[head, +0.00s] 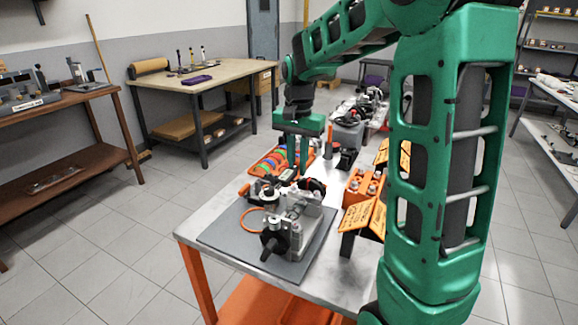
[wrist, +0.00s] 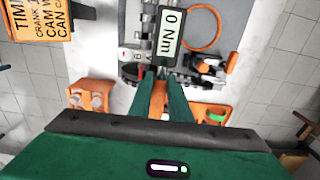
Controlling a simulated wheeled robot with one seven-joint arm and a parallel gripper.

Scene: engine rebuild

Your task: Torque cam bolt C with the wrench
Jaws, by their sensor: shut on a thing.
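My gripper (wrist: 165,88) is shut on the orange handle of the torque wrench (wrist: 158,101). The wrench's display (wrist: 172,33) reads "0 Nm" in the wrist view. In the head view my gripper (head: 303,155) points down just behind the engine assembly (head: 297,212), which stands on a grey mat (head: 222,237) on the metal cart. In the wrist view the wrench reaches over part of the engine (wrist: 140,45). I cannot tell which bolt is C, or whether the wrench's head touches one; the wrench and engine parts hide that spot.
An orange ring (head: 252,221) lies on the mat left of the engine. An orange bolt rack (head: 362,186) and orange lettered signs (head: 356,218) stand to the right. A tray with coloured rings (head: 268,161) lies behind. A wooden workbench (head: 215,77) is farther back.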

